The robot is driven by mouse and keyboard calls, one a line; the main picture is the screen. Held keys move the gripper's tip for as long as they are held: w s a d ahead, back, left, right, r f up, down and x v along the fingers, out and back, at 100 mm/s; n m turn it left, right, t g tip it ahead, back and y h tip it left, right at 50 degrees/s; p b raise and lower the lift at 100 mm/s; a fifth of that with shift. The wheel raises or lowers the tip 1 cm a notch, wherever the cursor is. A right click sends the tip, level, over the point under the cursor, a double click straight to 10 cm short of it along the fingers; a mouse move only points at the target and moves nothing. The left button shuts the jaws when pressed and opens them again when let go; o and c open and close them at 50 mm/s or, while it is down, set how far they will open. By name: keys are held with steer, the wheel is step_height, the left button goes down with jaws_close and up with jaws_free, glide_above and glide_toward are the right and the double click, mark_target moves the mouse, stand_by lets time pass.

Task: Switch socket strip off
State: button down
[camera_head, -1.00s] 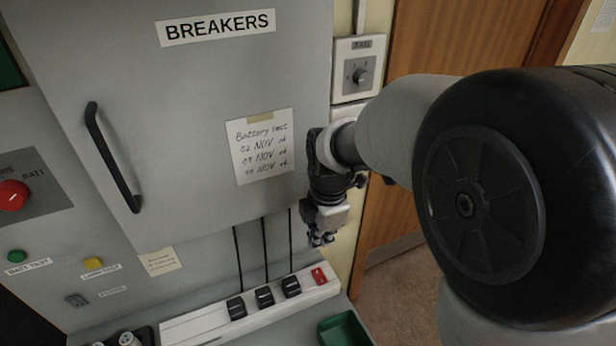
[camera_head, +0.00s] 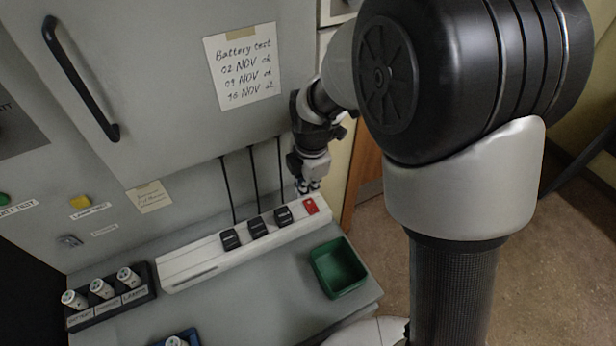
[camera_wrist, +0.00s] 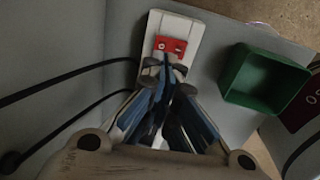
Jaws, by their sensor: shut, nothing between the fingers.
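The white socket strip (camera_head: 200,259) lies along the back of the grey shelf, with several black plugs (camera_head: 257,227) in it. Its red switch (camera_head: 310,206) is at the right end. In the wrist view the red switch (camera_wrist: 169,45) shows just beyond the fingertips. My gripper (camera_head: 308,187) is shut and empty, pointing down above the right end of the strip, close to the switch. I cannot tell whether the fingertips touch it. In the wrist view my gripper (camera_wrist: 166,75) hides much of the strip behind the switch.
A green tray (camera_head: 338,268) stands on the shelf just in front of the strip's right end. Black cables (camera_head: 254,181) run up from the plugs. A black holder with labelled white cylinders (camera_head: 102,290) is at the left. The cabinet door (camera_head: 170,110) stands behind.

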mark_target(308, 208)
steer(key=f, duration=0.3)
steer(key=f+b, duration=0.1)
steer(key=f, duration=0.1)
steer(key=shift+w+a+f, duration=0.15)
steer(key=shift+w+f, duration=0.15)
steer(key=shift+w+f, duration=0.15)
steer(key=shift+f, duration=0.2)
steer(key=shift+s+d+r, duration=0.15)
steer(key=shift+s+d, duration=0.1)
steer(key=shift+s, duration=0.5)
